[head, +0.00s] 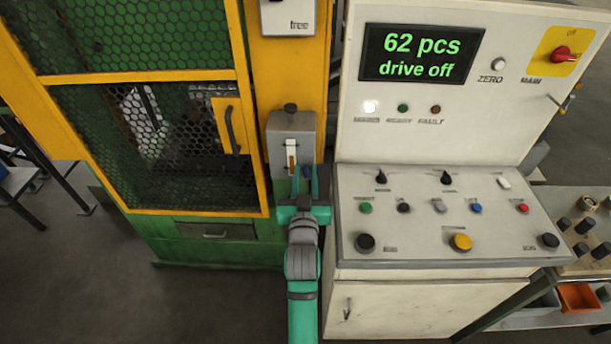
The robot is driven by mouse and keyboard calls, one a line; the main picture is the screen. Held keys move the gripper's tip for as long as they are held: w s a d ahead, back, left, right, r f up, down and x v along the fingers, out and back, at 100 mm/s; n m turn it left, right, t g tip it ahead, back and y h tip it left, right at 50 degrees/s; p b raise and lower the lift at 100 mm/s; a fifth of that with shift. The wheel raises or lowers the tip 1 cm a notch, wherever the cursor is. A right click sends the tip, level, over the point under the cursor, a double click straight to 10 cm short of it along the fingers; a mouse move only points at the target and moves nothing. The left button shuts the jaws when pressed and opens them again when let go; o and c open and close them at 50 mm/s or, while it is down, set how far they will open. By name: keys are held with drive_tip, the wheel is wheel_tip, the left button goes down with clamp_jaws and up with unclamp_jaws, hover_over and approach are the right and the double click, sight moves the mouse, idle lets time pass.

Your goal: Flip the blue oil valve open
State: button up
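The blue oil valve (307,172) is a small blue piece low on the front of a grey oil box (291,133), right of its sight glass (291,156). Only a little of it shows, so its handle position cannot be told. My gripper (305,178) is right in front of the box's lower edge, its two teal fingers pointing up in the picture, one on each side of the valve. The fingers stand apart. Whether either one touches the valve is not clear.
A white control console (431,290) stands close on the right, with a screen reading "62 pcs drive off". A yellow-framed mesh guard door (225,125) with a dark handle is on the left. A side table (575,225) with dark cylinders is at far right.

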drive_tip(key=s, duration=1)
drive_tip(key=shift+s, duration=0.4)
drive_tip(key=s+f+g, duration=0.1)
drive_tip(key=s+f, duration=1.1)
drive_tip(key=s, duration=0.5)
drive_tip(key=s+d+f+g, duration=0.1)
drive_tip(key=s, duration=1.8)
drive_tip(key=shift+s+d+f+g, duration=0.2)
drive_tip(key=shift+s+d+g, duration=0.05)
drive_tip(key=shift+s+g, duration=0.05)
